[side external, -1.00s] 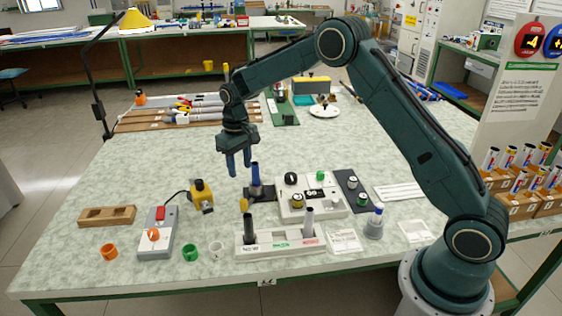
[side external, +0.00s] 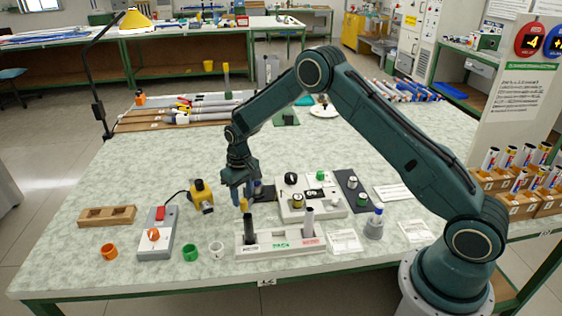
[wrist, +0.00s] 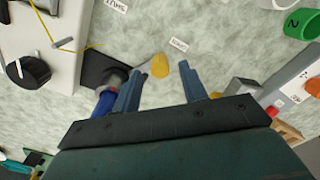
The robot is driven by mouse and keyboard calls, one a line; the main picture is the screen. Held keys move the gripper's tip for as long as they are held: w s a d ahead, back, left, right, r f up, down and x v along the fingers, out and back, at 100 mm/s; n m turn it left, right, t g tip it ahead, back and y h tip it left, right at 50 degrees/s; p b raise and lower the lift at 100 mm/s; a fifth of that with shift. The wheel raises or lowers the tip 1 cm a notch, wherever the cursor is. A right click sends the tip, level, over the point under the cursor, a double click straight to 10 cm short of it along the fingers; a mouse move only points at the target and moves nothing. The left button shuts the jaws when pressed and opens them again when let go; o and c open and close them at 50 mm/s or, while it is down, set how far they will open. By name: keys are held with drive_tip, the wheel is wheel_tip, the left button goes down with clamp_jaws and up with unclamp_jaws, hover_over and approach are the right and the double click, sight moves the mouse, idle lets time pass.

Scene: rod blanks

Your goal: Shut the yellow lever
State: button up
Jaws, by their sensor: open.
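The yellow lever (side external: 243,204) sticks out near the front of the mat, just below my gripper (side external: 238,197) in the side view. In the wrist view the yellow lever tip (wrist: 160,66) lies just beyond the gap between the two blue fingers of my gripper (wrist: 160,88). A thin grey arm joins it to a dark valve body with a blue part (wrist: 104,104). The lever points near a label reading OPEN (wrist: 179,45). A SHUT label (wrist: 116,5) lies farther off. My gripper is open and empty; contact with the lever cannot be told.
A white rod stand (side external: 280,247) holding dark and grey rods is close in front. A control panel (side external: 325,207) with knobs stands to the right. A yellow-black device (side external: 201,196) and a grey switch box (side external: 155,245) are to the left. Green and white rings lie nearby.

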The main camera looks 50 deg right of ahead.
sight(243, 201)
drive_tip(key=shift+f, duration=1.6)
clamp_jaws()
